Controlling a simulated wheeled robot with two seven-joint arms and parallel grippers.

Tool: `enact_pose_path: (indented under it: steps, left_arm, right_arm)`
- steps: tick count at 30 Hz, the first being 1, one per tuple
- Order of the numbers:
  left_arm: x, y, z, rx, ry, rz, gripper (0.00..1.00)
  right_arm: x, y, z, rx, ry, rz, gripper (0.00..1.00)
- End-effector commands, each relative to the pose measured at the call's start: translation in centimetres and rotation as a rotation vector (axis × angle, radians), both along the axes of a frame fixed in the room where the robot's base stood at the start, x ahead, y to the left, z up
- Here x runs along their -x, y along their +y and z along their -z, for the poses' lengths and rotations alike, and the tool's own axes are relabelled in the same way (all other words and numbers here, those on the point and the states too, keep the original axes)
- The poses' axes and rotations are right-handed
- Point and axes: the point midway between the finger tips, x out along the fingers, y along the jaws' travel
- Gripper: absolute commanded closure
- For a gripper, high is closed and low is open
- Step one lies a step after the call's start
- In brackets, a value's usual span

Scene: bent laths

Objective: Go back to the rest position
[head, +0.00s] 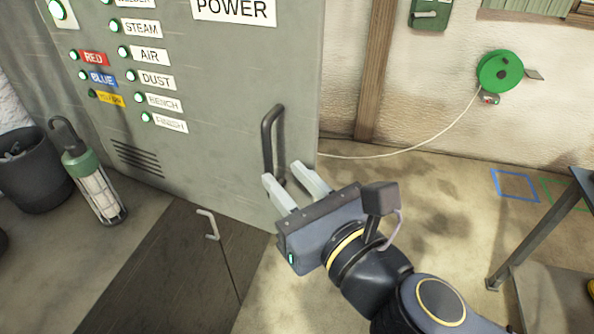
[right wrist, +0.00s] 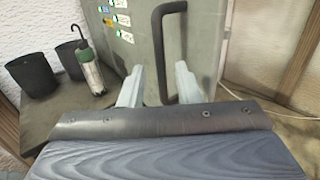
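My right gripper (head: 288,187) is in front of the grey power cabinet (head: 200,120), just below and beside its dark vertical handle (head: 270,140). I cannot tell whether a finger touches the handle. My left gripper is in neither view.
A green lamp (head: 95,185) and a dark bin (head: 38,168) stand left of the cabinet. A green cable reel (head: 500,70) hangs on the wall. A table leg (head: 535,235) is at right. Floor between is clear.

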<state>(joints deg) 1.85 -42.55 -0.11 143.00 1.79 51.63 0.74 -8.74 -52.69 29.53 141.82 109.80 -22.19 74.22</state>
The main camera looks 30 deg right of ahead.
Motion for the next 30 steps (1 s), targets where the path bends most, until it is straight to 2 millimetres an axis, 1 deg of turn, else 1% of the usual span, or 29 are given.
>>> enact_pose_path:
  steps: [1, 6, 23, 26, 29, 30]
  left_arm:
    - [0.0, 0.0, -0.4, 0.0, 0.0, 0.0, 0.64]
    - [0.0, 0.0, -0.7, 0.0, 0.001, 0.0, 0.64]
    - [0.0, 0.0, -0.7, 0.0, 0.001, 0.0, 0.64]
    - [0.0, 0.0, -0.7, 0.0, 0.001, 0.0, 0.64]
    - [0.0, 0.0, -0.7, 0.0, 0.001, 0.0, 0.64]
    - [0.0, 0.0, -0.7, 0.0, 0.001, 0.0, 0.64]
  right_arm:
    - [0.6, 0.1, -0.3, 0.0, -0.005, -0.005, 0.7]
    - [1.5, -0.1, 0.0, 0.001, 0.0, -0.002, 0.7]
    - [1.6, -0.1, 0.1, 0.01, -0.002, -0.003, 0.7]
    - [1.2, 0.0, -0.5, 0.096, -0.034, -0.022, 0.7]
    - [0.4, 0.5, -1.3, 0.309, -0.103, -0.069, 0.7]
    - [0.1, 0.9, -1.6, 0.428, -0.137, -0.097, 0.7]
